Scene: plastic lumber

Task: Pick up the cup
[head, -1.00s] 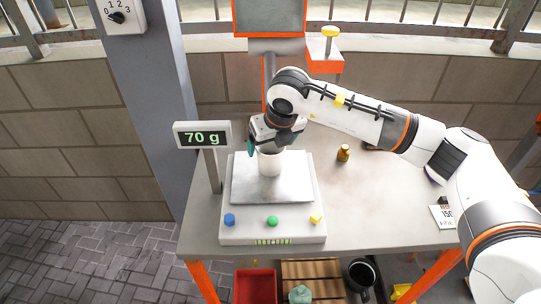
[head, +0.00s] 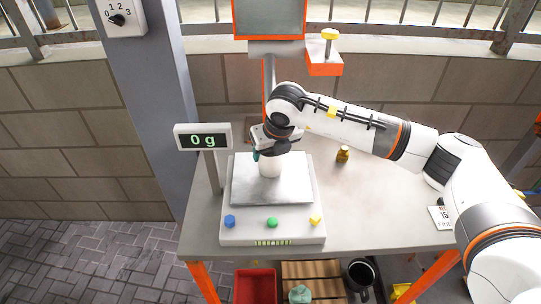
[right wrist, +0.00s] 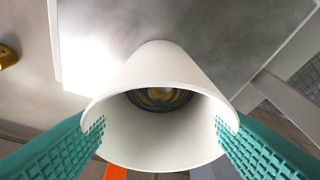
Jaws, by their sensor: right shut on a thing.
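The white cup (head: 270,168) is upright over the metal plate of the scale (head: 232,226) on the table. My right gripper (head: 268,154) comes down from above and is shut on the cup near its rim. In the right wrist view the cup (right wrist: 155,75) sits between the two teal fingers, with its open mouth facing the camera. Something with yellowish, dark patterning shows at its bottom. I cannot tell from the picture how far the cup's base is from the plate. The scale's display (head: 203,138) reads 0 g. My left gripper is not in view.
A small amber bottle (head: 343,154) stands right of the scale. A white card (head: 440,217) lies near the table's right edge. A red bin (head: 255,287) and a dark mug (head: 360,275) are below the table. The table right of the scale is mostly clear.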

